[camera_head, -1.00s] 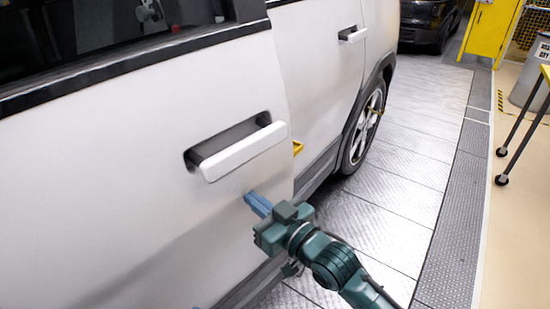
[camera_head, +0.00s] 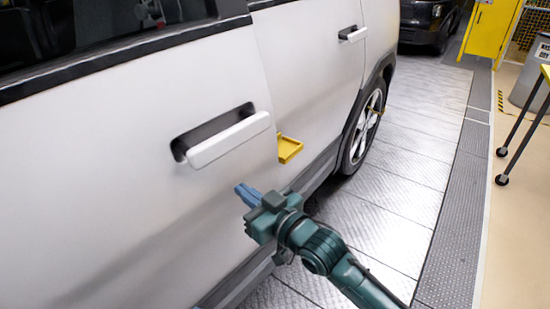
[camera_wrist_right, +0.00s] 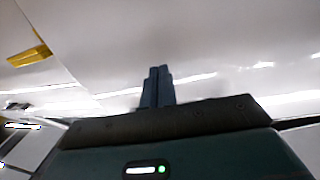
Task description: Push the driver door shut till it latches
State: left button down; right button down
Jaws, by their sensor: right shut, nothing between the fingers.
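The white driver door (camera_head: 130,175) fills the left of the head view, with a white bar handle (camera_head: 229,139) in a dark recess. Its right edge appears slightly out of line with the neighbouring white panel (camera_head: 315,85), so it looks a little ajar; the latch is hidden. My right gripper (camera_head: 246,194) is shut and empty, its blue fingertips at the door face below the handle, close to the right edge. In the right wrist view the closed fingers (camera_wrist_right: 158,85) point at the white panel. Whether they touch it is unclear. My left gripper is out of view.
A yellow bracket (camera_head: 289,148) sits at the body beside the door edge. Beyond are a wheel (camera_head: 366,128) and the metal plate floor (camera_head: 400,170), which is clear to the right. A wheeled table (camera_head: 530,125) and a grey bin (camera_head: 530,85) stand far right.

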aim_at(231, 182)
jog(key=shift+w+a+g+b, duration=0.3)
jog(key=shift+w+a, duration=0.45)
jog(key=shift+a, duration=0.05)
jog(key=shift+w+a, duration=0.1)
jog(key=shift+n+g+y, duration=0.3)
jog(key=shift+n+y, duration=0.2)
jog(key=shift+b+x, duration=1.25)
jog(key=shift+x, duration=1)
